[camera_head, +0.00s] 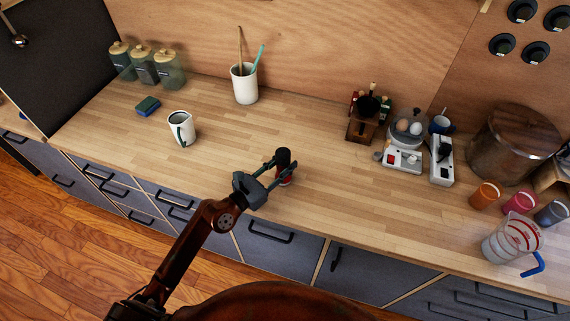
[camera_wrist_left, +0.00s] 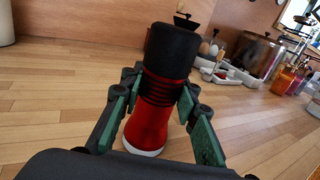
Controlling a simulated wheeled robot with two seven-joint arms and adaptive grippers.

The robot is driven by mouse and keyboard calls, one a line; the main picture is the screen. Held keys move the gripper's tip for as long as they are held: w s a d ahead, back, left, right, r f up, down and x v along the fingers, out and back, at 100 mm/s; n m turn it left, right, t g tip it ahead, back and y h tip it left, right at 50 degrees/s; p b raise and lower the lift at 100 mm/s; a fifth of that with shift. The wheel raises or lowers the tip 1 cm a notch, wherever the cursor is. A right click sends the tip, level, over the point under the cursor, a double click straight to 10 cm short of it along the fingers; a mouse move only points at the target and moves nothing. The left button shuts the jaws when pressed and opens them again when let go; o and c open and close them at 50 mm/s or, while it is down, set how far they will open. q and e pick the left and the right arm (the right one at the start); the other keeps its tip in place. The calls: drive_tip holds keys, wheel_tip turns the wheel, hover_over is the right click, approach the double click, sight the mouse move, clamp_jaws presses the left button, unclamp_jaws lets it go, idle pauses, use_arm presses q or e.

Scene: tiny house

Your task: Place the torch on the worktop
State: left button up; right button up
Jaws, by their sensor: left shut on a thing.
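The torch has a red body and a black head. It stands upright between the fingers of my left gripper (camera_head: 279,171), over the front part of the wooden worktop (camera_head: 320,185). In the left wrist view the torch (camera_wrist_left: 152,122) shows its black top and red lower body, with a pale rim at its bottom end. The left gripper's green-padded fingers (camera_wrist_left: 160,110) are shut on it from both sides. The torch's bottom end appears at or very near the worktop; I cannot tell whether it touches. My right gripper is not in view.
A white mug (camera_head: 181,129) stands to the left, and a utensil pot (camera_head: 244,85) behind. A coffee grinder (camera_head: 363,126), an egg cooker (camera_head: 403,152) and a measuring jug (camera_head: 508,240) stand to the right. The worktop around the torch is clear.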

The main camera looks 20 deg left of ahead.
use_arm(q)
drive_tip(key=shift+r, duration=0.1)
drive_tip(key=o, duration=1.2)
drive_tip(key=shift+o, duration=0.2)
drive_tip(key=shift+s, duration=0.15)
drive_tip(key=b+v, duration=0.1)
drive_tip(key=v, duration=0.9)
drive_tip(key=shift+s+a+b, duration=0.1)
drive_tip(key=shift+s+b, duration=0.2)
drive_tip(key=shift+s+a, duration=0.3)
drive_tip(key=shift+s, duration=0.25)
